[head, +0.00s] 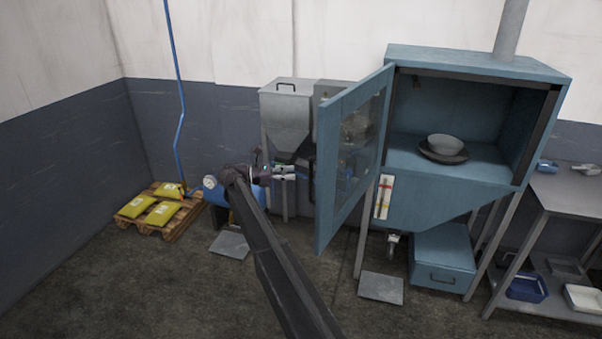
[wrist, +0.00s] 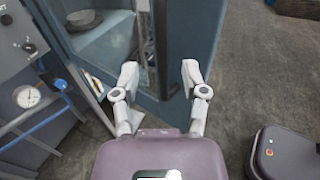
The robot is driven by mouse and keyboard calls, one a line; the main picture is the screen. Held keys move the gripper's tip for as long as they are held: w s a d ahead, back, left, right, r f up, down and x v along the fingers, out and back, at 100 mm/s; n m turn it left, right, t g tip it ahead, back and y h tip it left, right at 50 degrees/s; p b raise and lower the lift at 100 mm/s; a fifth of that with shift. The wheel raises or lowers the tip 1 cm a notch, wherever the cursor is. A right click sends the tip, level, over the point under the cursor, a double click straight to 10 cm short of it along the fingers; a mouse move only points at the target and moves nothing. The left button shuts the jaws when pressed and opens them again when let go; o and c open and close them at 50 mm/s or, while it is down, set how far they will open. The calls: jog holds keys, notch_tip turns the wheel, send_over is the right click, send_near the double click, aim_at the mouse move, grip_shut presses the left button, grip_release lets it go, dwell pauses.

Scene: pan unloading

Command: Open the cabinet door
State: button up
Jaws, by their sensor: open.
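The blue cabinet (head: 478,62) stands right of centre in the head view. Its door (head: 328,185), with a glass pane, stands swung wide open toward the left. The interior is exposed, with a grey pan or bowl (head: 446,145) on a dark dish inside. My gripper (head: 292,172) is open and empty, just left of the door in the head view. In the wrist view the two fingers (wrist: 160,76) are spread, with the blue door panel (wrist: 195,35) beyond them. Whether they touch the door I cannot tell.
A grey hopper (head: 287,115) stands behind my gripper. A pallet with yellow sacks (head: 160,213) is at the left. A metal table (head: 570,200) stands right of the cabinet. The floor in front is mostly clear.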

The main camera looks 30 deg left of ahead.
jog(key=v, duration=0.5)
jog(key=shift+s+a, duration=0.1)
jog(key=shift+s, duration=0.05)
jog(key=shift+s, duration=0.1)
dwell(0.5)
